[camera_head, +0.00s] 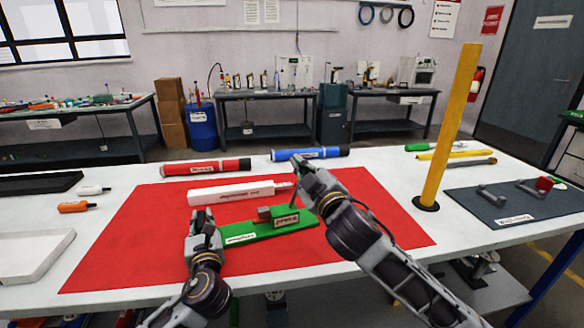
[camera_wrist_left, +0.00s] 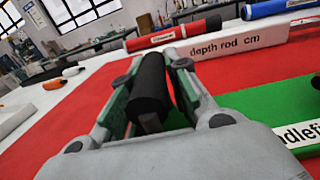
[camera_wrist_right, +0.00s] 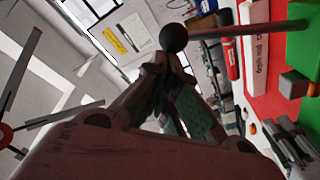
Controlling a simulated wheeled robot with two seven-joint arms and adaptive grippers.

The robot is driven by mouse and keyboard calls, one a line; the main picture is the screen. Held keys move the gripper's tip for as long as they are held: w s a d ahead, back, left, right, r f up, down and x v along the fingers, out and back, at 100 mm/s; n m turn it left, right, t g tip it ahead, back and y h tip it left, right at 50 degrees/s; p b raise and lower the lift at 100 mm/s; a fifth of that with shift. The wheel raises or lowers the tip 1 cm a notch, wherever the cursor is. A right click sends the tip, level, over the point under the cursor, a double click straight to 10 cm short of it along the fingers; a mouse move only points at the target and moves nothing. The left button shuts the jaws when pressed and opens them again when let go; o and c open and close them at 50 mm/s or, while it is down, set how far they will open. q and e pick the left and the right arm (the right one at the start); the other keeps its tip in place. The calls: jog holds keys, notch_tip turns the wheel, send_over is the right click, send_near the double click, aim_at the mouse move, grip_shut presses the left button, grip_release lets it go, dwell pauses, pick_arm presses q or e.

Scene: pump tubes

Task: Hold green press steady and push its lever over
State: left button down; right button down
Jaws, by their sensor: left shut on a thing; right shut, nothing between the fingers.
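The green press (camera_head: 262,232) lies on the red mat (camera_head: 120,240) with a labelled upright block. Its black handle (camera_wrist_left: 150,85) sits between the fingers of my left gripper (camera_head: 203,218), which is shut on it at the press's left end. The lever shows in the right wrist view as a metal rod (camera_wrist_right: 245,31) with a black ball knob (camera_wrist_right: 174,38). My right gripper (camera_wrist_right: 172,75) is shut and empty, with its fingertips right by the knob; I cannot tell whether they touch. In the head view my right gripper (camera_head: 300,165) is above the press and hides the knob.
A white depth rod box (camera_head: 235,192) lies just behind the press. Red (camera_head: 205,167) and blue (camera_head: 310,154) tubes lie at the back. A yellow post (camera_head: 450,130) stands right of my right arm. The mat's left part is clear.

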jog(key=w+d+f+m+h, duration=0.1)
jog(key=d+f+m, duration=0.1)
jog(key=d+m, duration=0.3)
jog(key=shift+w+d+f, duration=0.15)
jog(key=shift+d+f, duration=0.05)
jog(key=shift+d, duration=0.25)
jog(key=shift+t, duration=0.3)
dwell(0.3)
jog(key=v, duration=0.7)
jog(key=shift+s, duration=0.25)
jog(key=shift+d, duration=0.1)
dwell(0.3)
jog(key=shift+f, duration=0.2)
